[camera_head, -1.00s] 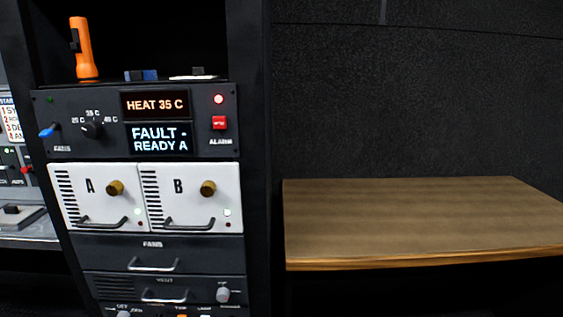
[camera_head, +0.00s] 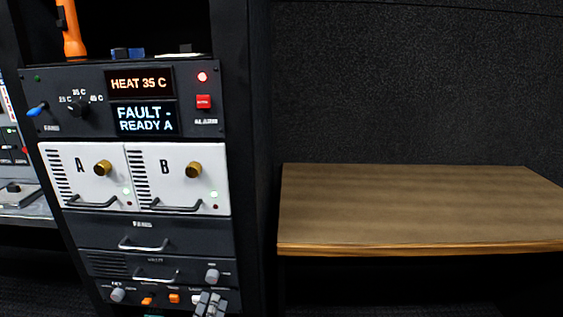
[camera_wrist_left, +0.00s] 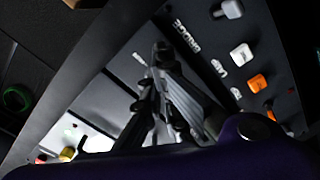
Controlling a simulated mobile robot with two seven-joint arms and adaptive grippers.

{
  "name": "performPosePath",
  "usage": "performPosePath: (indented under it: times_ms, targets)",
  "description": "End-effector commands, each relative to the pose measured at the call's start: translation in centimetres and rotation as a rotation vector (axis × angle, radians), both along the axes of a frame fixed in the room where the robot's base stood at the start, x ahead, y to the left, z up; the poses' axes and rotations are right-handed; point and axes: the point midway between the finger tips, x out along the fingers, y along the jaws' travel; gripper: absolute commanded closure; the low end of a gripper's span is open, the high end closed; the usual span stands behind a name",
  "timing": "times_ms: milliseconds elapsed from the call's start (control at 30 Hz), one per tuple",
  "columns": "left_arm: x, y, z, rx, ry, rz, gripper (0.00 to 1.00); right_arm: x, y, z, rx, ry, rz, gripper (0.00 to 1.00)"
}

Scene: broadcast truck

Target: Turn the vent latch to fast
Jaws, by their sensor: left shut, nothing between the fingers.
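The vent drawer (camera_head: 105,264) is a dark panel with slots and a metal handle, low in the rack in the head view. Its latch (camera_head: 212,276) is a small grey knob at the drawer's right end, with labels too small to read. My left gripper (camera_head: 208,303) is at the bottom edge of the head view, just below the latch and in front of the lower control panel. It is shut and empty. In the left wrist view its dark fingers (camera_wrist_left: 160,80) are over the dark rack front; I cannot make out the latch there. My right gripper is not in view.
Below the vent drawer is a panel with a grey knob (camera_head: 118,295) and orange switches (camera_head: 174,298). Above are white fan modules A (camera_head: 82,178) and B (camera_head: 176,178) with protruding brass knobs and handles. A wooden table (camera_head: 420,205) stands right of the rack.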

Motion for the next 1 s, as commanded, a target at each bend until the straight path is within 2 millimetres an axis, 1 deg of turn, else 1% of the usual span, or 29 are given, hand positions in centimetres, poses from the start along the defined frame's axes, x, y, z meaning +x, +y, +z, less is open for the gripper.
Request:
performPosePath:
  times_ms: [33,133,333,533,1000]
  targets:
    - [0.7,0.0,-0.1,0.001,0.000,0.000,1.00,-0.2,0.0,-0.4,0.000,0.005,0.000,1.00]
    - [1.9,-0.1,0.0,0.001,-0.001,0.001,1.00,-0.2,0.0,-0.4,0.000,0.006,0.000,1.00]
    - [3.4,-0.1,0.0,0.001,0.000,0.000,1.00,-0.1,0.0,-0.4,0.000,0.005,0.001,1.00]
    - [3.9,-0.2,0.2,0.001,-0.003,-0.001,1.00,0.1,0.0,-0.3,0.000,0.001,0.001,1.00]
    - [4.0,-0.3,0.8,0.001,-0.011,-0.004,1.00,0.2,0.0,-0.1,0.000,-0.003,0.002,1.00]
